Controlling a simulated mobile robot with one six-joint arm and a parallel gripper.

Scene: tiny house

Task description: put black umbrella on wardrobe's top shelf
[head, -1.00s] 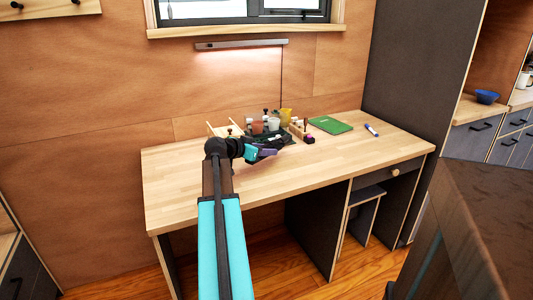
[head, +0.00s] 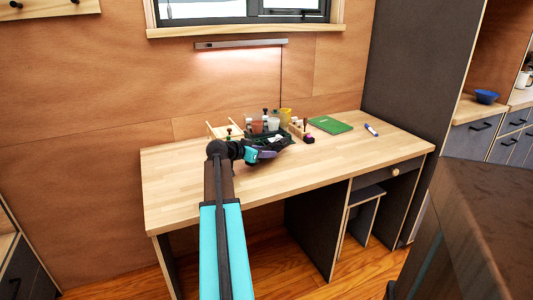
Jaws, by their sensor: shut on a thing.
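My gripper (head: 263,155) is at the end of my teal arm, over the left middle of the wooden desk (head: 190,190). It is shut on a small dark thing, mostly hidden by the jaws and wrist. I cannot tell from its shape whether this is the black umbrella. No other umbrella can be made out. The wardrobe's top shelf cannot be made out in this view.
Just behind the gripper is a dark desk tray (head: 290,137) with bottles and cups. A green book (head: 330,125) and a marker (head: 371,129) lie to the right. A dark brown-topped block (head: 490,210) stands at front right.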

